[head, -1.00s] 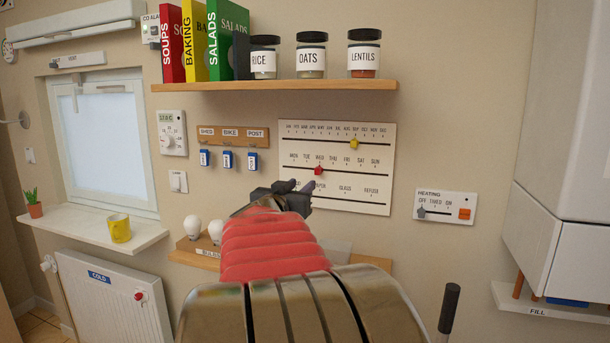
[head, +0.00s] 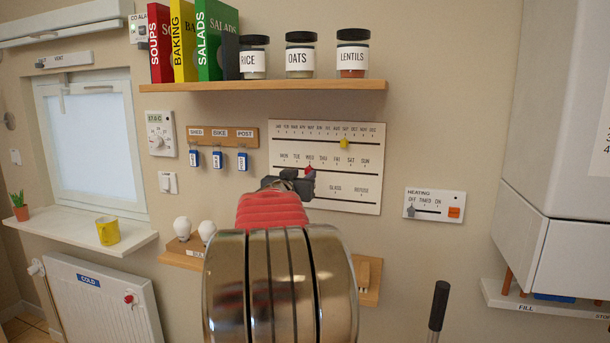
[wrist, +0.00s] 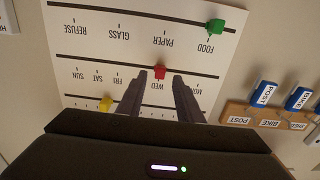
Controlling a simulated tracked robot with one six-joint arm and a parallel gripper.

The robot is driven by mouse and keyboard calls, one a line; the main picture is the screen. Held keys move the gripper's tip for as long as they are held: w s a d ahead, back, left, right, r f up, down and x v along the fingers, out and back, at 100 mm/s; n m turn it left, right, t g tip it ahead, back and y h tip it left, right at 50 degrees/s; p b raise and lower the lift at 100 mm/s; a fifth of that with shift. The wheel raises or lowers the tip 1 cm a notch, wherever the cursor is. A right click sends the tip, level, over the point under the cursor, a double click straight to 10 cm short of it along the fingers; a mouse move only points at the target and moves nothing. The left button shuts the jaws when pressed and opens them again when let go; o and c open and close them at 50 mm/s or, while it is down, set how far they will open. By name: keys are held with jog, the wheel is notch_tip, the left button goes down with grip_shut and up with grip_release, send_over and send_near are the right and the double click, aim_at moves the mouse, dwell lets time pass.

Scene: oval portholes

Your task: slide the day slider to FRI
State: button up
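The day slider is a red knob (head: 309,169) on the middle track of the white wall board (head: 355,204), at WED. FRI is two marks to its right in the head view. In the wrist view the board is upside down, and the red knob (wrist: 160,72) lies between my gripper's fingertips (wrist: 161,76). The two fingers are apart, with a gap on each side of the knob. In the head view my gripper (head: 298,178) is just below and left of the knob. I cannot tell how deep the fingertips reach. The fingers hide the THU and TUE labels in the wrist view.
A yellow knob (head: 344,143) sits on the month track above, at SEP. A green knob (wrist: 215,26) is at FOOD on the lower track. A key rack (head: 222,138) hangs left of the board. A shelf with jars (head: 300,86) is above; bulbs (head: 182,228) stand below left.

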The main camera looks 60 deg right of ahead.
aim_at(307, 172)
jog(key=shift+w+d, duration=0.2)
jog(key=shift+d, duration=1.3)
jog(key=shift+c, duration=0.2)
grip_shut()
